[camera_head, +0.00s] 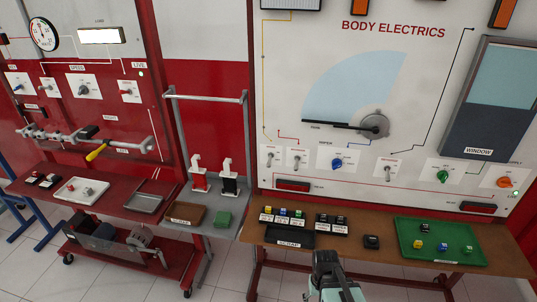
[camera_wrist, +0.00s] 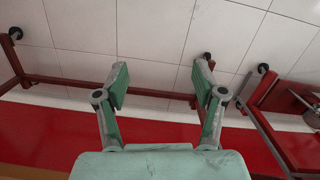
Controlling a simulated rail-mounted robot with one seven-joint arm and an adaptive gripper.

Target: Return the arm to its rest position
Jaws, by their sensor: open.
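My gripper (camera_wrist: 161,88) shows in the wrist view with its two green fingers spread apart and nothing between them. Beyond the fingers are floor tiles and the red frame of a bench. In the head view my arm's end (camera_head: 331,277) shows at the bottom middle, in front of the front edge of the brown bench (camera_head: 375,258). Its fingertips cannot be made out there.
The bench holds a black scrap tray (camera_head: 290,239), a row of small coloured parts, a lone black block (camera_head: 371,242) and a green tray (camera_head: 463,236) with several small parts. The Body Electrics panel (camera_head: 420,70) stands behind. A red trolley (camera_head: 125,255) stands at left.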

